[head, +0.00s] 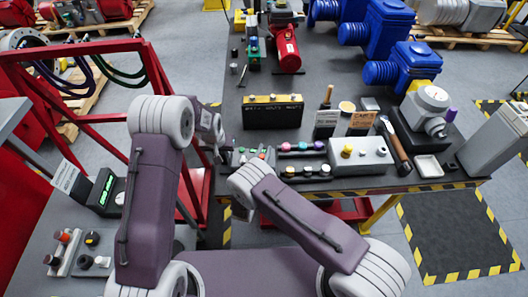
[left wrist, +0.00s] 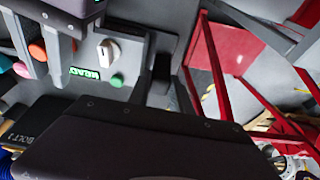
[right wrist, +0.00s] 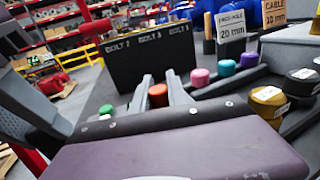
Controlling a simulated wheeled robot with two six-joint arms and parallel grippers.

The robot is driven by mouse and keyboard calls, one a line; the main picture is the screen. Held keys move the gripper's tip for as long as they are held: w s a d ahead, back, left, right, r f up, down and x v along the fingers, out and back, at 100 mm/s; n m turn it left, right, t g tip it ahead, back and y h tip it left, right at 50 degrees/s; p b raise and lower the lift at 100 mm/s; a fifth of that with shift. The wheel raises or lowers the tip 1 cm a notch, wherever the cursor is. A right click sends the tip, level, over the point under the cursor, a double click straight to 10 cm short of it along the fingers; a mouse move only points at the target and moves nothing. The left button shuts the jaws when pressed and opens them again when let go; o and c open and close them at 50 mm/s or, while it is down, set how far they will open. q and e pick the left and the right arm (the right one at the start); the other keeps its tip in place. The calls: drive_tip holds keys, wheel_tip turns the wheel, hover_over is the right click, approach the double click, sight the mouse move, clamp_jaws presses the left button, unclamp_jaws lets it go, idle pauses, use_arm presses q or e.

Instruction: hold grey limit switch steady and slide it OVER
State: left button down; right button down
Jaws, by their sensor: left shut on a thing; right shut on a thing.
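My left gripper (left wrist: 164,75) is shut on a small dark grey piece (left wrist: 162,66), which looks like the grey limit switch; the fingers hide much of it. In the head view my left gripper (head: 218,148) is above the table's left front, partly hidden by its own arm. My right gripper (right wrist: 160,88) has its fingers on either side of an orange-red round cap (right wrist: 158,96) and looks shut on it. In the head view my right arm covers that spot.
A black bolt box (head: 272,112) stands behind my grippers. Coloured caps (head: 302,146) and a white box with round knobs (head: 358,154) are to the right. A red frame (head: 95,55) stands close on the left. Striped tape marks the table's front edge (head: 380,190).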

sight(273, 158)
idle(0.3)
use_arm(q)
drive_tip(key=shift+a+f, duration=0.1)
use_arm(e)
drive_tip(key=shift+s+d, duration=0.1)
drive_tip(key=shift+d, duration=1.6)
drive_tip(key=c, duration=1.3)
unclamp_jaws()
drive_tip(key=shift+d, duration=0.15)
drive_tip(key=shift+s+a, duration=0.25)
drive_tip(key=shift+s, duration=0.1)
drive_tip(key=v, duration=1.1)
drive_tip(key=shift+s, duration=0.25)
